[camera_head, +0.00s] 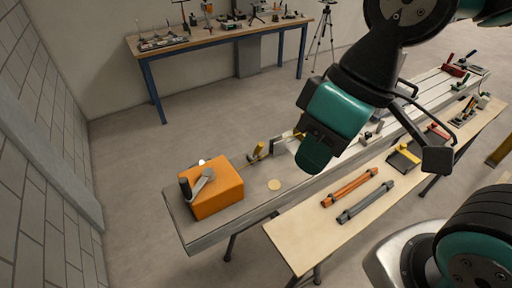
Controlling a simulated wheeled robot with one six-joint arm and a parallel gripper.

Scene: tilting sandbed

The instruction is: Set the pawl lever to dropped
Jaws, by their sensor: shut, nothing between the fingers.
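My gripper (313,156) hangs at the upper middle, above the long grey sandbed (225,222). It is shut and holds nothing. An orange box (219,196) sits on the near left end of the bed, with a grey crank arm and black handle (185,187) on it.
A wooden bench (300,243) along the bed holds an orange bar (350,187), a grey bar (364,202) and several tools. A cluttered workbench (215,36) and a tripod (322,35) stand behind. Floor between is clear.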

